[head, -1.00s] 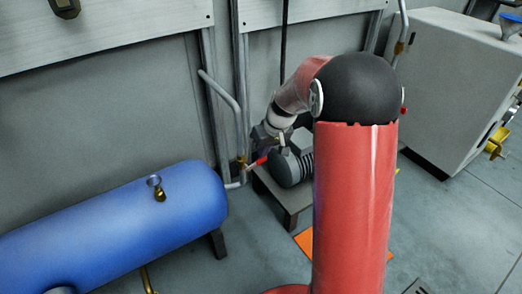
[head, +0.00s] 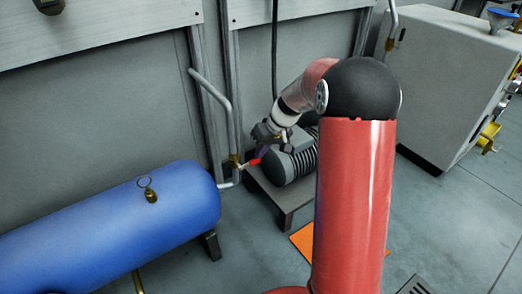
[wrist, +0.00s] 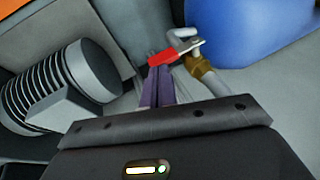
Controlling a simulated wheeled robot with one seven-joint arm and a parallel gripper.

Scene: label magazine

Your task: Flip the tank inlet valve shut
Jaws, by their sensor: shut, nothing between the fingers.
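The inlet valve is a brass body (head: 234,160) on a grey pipe beside the blue tank (head: 110,225). Its red-sleeved lever (head: 253,162) sticks out to the right, across the upright pipe. In the wrist view the brass body (wrist: 201,69) is right of centre and the red lever (wrist: 172,54) points left from it. My gripper (wrist: 155,72) is shut and empty, its purple fingers side by side with their tips at the red sleeve. I cannot tell whether they touch it. In the head view my gripper (head: 264,150) is just right of the lever, partly hidden by my wrist.
A dark grey motor (head: 290,160) on a low stand is close to the right of my gripper. The wall and upright pipes are behind. A large grey cabinet (head: 435,90) stands at the right. An orange mat (head: 303,240) lies on open floor.

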